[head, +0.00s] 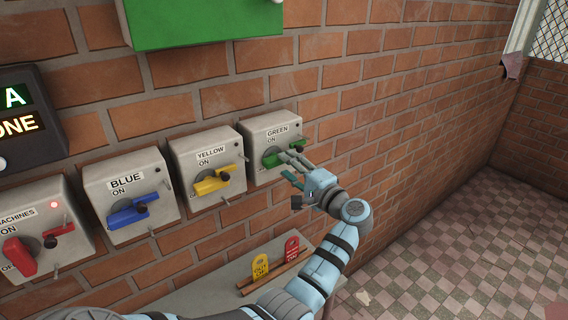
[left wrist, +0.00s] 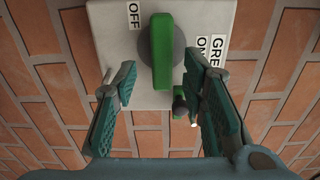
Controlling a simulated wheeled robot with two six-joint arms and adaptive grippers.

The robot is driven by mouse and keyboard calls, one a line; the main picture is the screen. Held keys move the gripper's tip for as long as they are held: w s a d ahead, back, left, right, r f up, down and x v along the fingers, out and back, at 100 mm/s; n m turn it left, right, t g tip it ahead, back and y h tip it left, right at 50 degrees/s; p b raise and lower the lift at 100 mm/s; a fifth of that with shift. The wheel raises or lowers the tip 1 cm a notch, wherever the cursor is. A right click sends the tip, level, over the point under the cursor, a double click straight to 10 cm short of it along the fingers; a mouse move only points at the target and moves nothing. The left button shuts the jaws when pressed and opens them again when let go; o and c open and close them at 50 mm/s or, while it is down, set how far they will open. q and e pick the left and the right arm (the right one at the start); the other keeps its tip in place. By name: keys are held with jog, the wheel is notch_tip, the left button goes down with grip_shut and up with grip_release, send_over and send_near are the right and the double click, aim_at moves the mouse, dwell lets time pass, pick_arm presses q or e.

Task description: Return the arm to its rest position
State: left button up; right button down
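My left gripper (head: 289,168) is in front of the grey box labelled GREEN (head: 262,124) on the brick wall. Its fingers are apart and empty in the left wrist view (left wrist: 160,82). The green switch handle (head: 270,160) lies roughly level in the head view, partly covered by my fingers. In the left wrist view the handle (left wrist: 162,50) shows beyond and between the fingertips, with OFF and ON labels on either side. I cannot tell whether a finger touches it. My right gripper is not in view.
Boxes with a yellow handle (head: 212,182), a blue handle (head: 132,210) and a red handle (head: 18,258) line the wall to the left. Below my left arm is a small shelf with a yellow tag (head: 260,267) and a red tag (head: 292,249). The tiled floor (head: 470,220) at right is open.

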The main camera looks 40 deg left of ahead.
pick_arm(q)
jog(key=v, duration=0.4)
jog(key=shift+s+d, duration=0.1)
jog(key=shift+d, duration=0.3)
jog(key=shift+a+f, duration=0.1)
